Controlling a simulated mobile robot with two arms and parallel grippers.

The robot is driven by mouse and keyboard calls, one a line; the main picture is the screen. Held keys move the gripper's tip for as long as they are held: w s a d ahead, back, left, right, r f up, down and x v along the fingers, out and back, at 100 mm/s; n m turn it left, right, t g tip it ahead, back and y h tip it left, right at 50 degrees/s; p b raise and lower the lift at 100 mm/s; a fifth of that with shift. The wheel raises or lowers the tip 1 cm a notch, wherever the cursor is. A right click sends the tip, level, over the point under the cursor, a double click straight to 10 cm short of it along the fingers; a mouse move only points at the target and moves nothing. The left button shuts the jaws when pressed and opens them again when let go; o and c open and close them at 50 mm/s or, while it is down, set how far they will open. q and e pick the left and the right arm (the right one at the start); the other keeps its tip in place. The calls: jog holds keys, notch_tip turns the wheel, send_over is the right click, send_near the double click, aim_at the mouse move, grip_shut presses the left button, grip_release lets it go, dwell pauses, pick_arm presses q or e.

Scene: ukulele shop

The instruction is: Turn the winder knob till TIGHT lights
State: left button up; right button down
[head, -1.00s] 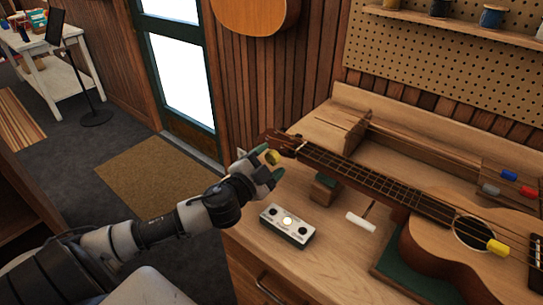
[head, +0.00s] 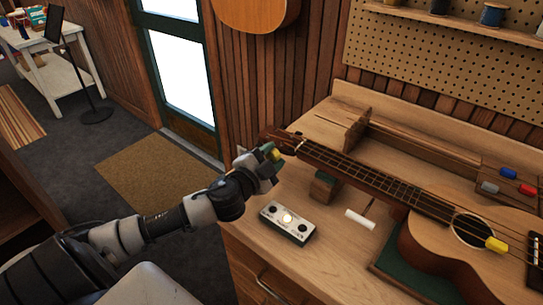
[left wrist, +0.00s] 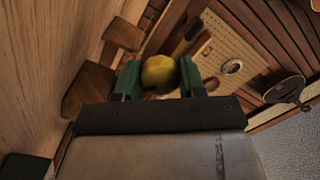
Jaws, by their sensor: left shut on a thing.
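The ukulele (head: 430,245) lies on the wooden workbench, its neck reaching to the upper left. A yellow winder knob (head: 275,154) is beside the headstock (head: 279,140). My left gripper (head: 269,160) is shut on this knob. In the left wrist view the round yellow knob (left wrist: 158,72) sits between the two green fingers. A small white box (head: 288,223) with a pale lit centre spot and dark round spots lies on the bench near my left gripper. Any lettering on it is too small to read. My right gripper is out of view.
A wooden neck block (head: 324,187) and a white stick (head: 360,220) lie on the bench. Blue, red and grey pieces (head: 510,175) are at the right. A pegboard wall (head: 450,70) stands behind. The floor at left holds a brown mat (head: 150,175).

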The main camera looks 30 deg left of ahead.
pick_arm(q)
jog(key=shift+m, duration=0.5)
jog(key=o, duration=0.9)
jog(key=shift+s, duration=0.1)
jog(key=s+b, duration=0.1)
jog(key=s, duration=0.3)
jog(key=s+b, duration=0.1)
jog(key=s, duration=0.4)
jog(key=shift+f, duration=0.2)
jog(key=shift+s+r, duration=0.15)
jog(key=shift+s, duration=0.7)
